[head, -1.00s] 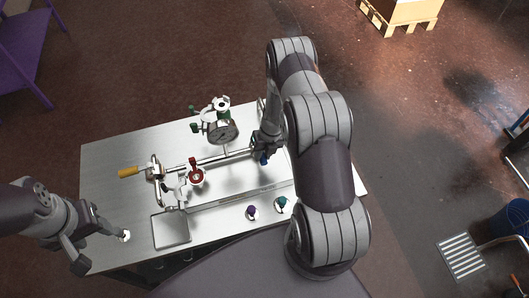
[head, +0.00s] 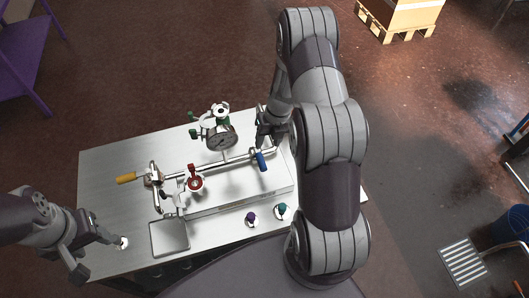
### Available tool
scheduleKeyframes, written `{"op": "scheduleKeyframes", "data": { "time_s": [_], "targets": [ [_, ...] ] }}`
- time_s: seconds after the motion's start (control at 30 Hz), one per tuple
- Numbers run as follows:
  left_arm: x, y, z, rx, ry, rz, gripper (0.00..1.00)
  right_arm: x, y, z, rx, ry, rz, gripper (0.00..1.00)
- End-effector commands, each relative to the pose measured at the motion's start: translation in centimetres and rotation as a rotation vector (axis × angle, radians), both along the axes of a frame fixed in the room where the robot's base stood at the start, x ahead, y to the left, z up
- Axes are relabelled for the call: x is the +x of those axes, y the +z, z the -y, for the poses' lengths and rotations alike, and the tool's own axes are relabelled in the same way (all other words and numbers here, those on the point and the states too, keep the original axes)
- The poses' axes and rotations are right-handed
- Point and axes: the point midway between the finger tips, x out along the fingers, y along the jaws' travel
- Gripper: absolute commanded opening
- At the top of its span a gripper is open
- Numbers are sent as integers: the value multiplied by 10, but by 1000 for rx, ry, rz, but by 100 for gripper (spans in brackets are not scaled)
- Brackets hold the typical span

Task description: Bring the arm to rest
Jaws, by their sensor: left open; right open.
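My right arm (head: 328,130) rises from the front right and bends over the right end of the steel table. My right gripper (head: 267,138) is open above the pipe, beside the blue-handled valve (head: 262,160); the arm hides part of that end. My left gripper (head: 100,253) is at the table's front left corner, close to a small white round piece (head: 124,243); its fingertips are hard to make out, but it is open with nothing seen in it.
The steel table (head: 110,180) carries a pipe rig with a gauge (head: 221,137), a yellow handle (head: 126,178), a red-topped valve (head: 193,178) and a square tray (head: 169,238). A purple knob (head: 250,218) and a teal knob (head: 282,210) are near the front edge. Floor is open behind the table.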

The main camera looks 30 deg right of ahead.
Motion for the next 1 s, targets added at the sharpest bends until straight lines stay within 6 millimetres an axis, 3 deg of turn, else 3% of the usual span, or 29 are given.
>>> {"op": "scheduleKeyframes", "data": {
  "time_s": [0.2,0.67,0.77,0.87,0.97,1.0],
  "targets": [
    [0,-3,0,0,0,0,51,-1,22,4,0,0,-1,51],
    [0,-3,0,0,0,0,51,-1,22,4,0,0,0,51],
    [0,-3,0,0,0,0,51,-1,22,4,-4,69,13,51],
    [0,-3,0,0,0,0,51,-5,21,4,-23,365,58,51],
    [0,-3,0,0,0,0,51,-32,21,-3,-26,907,103,51],
    [0,-6,0,0,0,0,51,-43,25,-8,-26,1165,132,51]
  ]
}}
